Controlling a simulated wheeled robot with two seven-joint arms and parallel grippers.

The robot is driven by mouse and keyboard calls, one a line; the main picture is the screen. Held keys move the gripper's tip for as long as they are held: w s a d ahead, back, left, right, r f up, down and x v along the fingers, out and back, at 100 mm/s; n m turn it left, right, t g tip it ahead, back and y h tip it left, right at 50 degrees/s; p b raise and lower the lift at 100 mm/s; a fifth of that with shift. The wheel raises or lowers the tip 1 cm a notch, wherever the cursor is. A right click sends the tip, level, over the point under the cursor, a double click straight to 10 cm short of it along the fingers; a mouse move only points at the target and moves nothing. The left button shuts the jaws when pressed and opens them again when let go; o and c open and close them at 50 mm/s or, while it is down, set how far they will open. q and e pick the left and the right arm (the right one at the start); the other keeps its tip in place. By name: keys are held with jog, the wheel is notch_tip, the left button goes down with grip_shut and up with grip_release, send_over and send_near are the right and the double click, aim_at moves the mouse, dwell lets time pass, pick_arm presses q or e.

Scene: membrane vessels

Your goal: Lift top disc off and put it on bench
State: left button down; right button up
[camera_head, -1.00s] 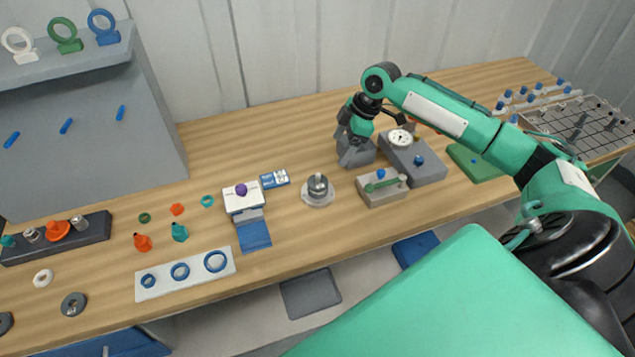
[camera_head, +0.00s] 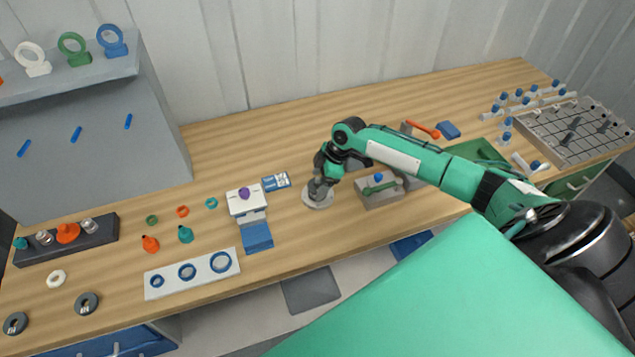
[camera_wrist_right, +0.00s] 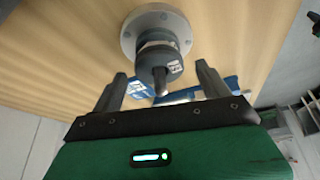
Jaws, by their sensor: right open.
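A round pale metal base (camera_head: 312,203) stands on the bench at the centre of the head view, largely covered by my right gripper (camera_head: 318,188). In the wrist view the base (camera_wrist_right: 128,42) carries a stack of dark grey discs (camera_wrist_right: 165,62) with a light label and a thin pin at the end. My right gripper (camera_wrist_right: 160,88) is open. Its two fingers lie either side of the stack's pin end, with gaps, and do not appear to touch it. My left gripper is not in view.
A white box with a purple knob (camera_head: 244,200) and blue pad (camera_head: 257,237) stand to the left. Bare wood (camera_head: 300,245) lies in front of the base.

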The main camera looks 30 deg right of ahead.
jog(key=shift+f, duration=0.15)
jog(key=shift+c, duration=0.2)
jog(key=c, duration=1)
